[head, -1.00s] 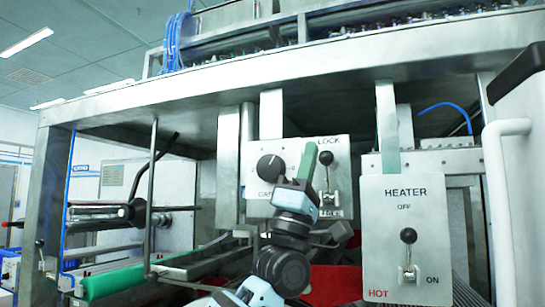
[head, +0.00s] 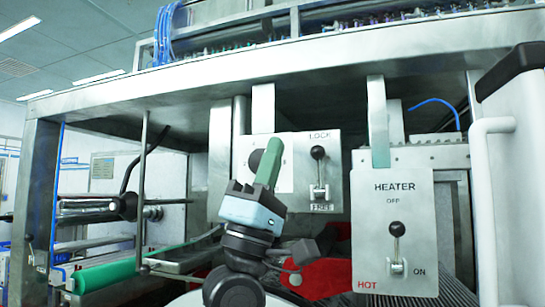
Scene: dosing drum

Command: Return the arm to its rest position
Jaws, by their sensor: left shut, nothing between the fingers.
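My left gripper (head: 268,162) points up in the lower middle of the head view. Its green fingers are together with nothing between them. It stands in front of the lock panel (head: 299,187) and covers most of the black knob (head: 254,160) there. I cannot tell whether the fingers touch the panel. My right gripper does not show.
The heater panel (head: 370,222) with its lever (head: 396,240) stands to the right. A white handle (head: 484,200) is at the right edge. A steel frame beam (head: 200,78) runs overhead. A green roller (head: 105,273) and a vertical rod (head: 141,200) are at the left.

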